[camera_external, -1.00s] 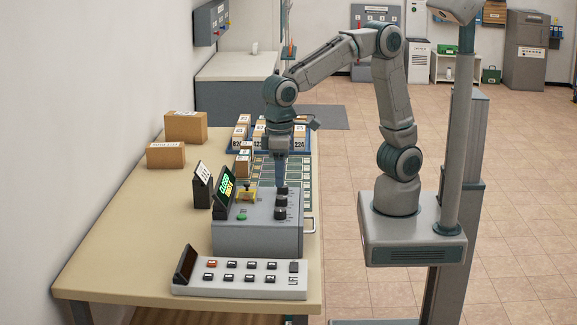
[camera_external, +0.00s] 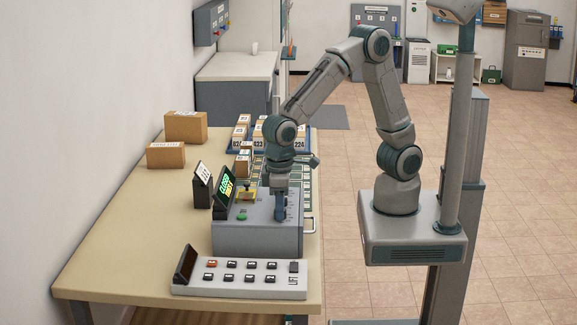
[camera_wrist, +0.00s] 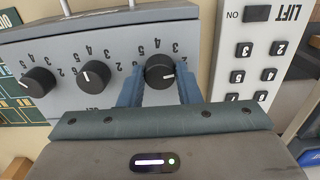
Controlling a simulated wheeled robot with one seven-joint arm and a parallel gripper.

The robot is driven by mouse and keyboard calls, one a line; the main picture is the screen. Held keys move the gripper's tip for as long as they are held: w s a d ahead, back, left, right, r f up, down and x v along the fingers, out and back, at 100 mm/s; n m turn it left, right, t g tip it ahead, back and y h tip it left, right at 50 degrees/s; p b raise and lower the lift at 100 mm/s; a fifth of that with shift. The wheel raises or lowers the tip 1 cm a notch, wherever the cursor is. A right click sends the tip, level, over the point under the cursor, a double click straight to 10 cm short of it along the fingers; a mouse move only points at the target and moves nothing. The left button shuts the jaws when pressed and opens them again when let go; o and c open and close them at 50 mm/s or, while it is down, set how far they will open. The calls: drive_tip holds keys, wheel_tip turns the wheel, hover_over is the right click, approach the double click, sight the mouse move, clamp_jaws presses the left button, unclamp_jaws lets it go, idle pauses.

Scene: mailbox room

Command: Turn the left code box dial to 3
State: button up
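The grey code box (camera_external: 240,238) stands on the table and carries three black dials in a row. In the wrist view, one dial (camera_wrist: 38,80) is at the far left, one (camera_wrist: 95,74) is in the middle, and one (camera_wrist: 160,70) is between my fingers, nearest the keypad. The white mark on this dial points right in that view; I cannot tell which number it meets. My gripper (camera_wrist: 160,82) has one blue finger on each side of this dial, very close to it. In the external view, my gripper (camera_external: 280,216) hides the dials.
A white keypad (camera_external: 240,282) lies beside the box, close to my gripper in the wrist view. Labelled cartons (camera_external: 243,164) stand farther back.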

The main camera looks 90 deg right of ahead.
drive_tip(key=c, duration=0.4)
drive_tip(key=shift+o, duration=0.2)
drive_tip(key=n, duration=0.4)
drive_tip(key=shift+n, duration=1.8)
drive_tip(key=o, duration=1)
